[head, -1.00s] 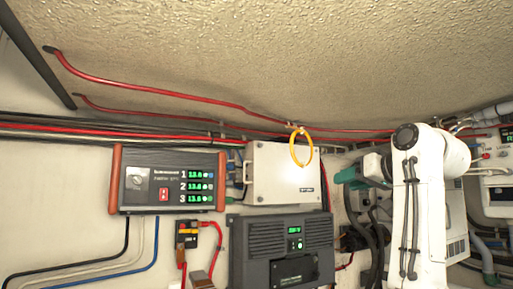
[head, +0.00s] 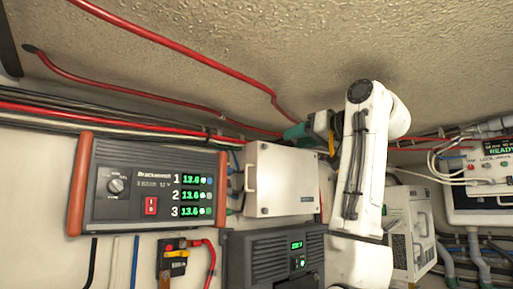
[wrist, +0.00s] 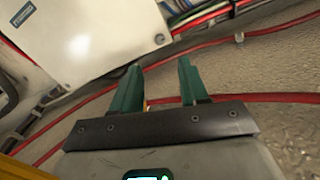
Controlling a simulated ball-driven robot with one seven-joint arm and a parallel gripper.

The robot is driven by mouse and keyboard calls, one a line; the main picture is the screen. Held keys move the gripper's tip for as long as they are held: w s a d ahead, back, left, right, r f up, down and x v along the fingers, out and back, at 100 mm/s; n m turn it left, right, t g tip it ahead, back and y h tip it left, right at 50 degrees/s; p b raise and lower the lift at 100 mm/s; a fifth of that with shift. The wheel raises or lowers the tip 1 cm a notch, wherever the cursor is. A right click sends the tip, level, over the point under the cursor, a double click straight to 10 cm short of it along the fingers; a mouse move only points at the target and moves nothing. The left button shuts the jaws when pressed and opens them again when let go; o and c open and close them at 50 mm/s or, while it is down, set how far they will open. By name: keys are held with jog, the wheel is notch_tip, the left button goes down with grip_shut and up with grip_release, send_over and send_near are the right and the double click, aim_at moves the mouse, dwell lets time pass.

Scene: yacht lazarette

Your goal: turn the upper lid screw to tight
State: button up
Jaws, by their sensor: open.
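A white box (head: 284,178) with a flat lid is on the wall right of the meter panel. It fills the upper left of the wrist view (wrist: 85,40). A small dark fitting (wrist: 160,39) shows at the lid's edge there; I cannot tell whether it is the upper lid screw. My gripper (head: 297,131) is above the box's top edge in the head view. In the wrist view its two green fingers (wrist: 160,78) are apart with nothing between them, and the lid lies beyond and to the left.
Red cables (head: 150,95) run along the ceiling and wall close to my gripper. A meter panel (head: 147,185) with orange side grips is at left. A dark grey unit (head: 270,255) sits below the box. A white cabinet (head: 408,232) stands right of my arm.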

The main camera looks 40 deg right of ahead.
aim_at(266, 146)
jog(key=w+p, duration=0.1)
jog(key=w, duration=0.2)
jog(key=w+p, duration=0.2)
jog(key=w, duration=0.1)
jog(key=w+p, duration=0.1)
jog(key=w, duration=0.2)
jog(key=shift+w+a+r, duration=0.15)
jog(key=shift+w+a, duration=0.1)
jog(key=shift+w, duration=0.15)
jog(key=shift+w+p, duration=0.35)
jog(key=shift+w, duration=0.1)
grip_shut()
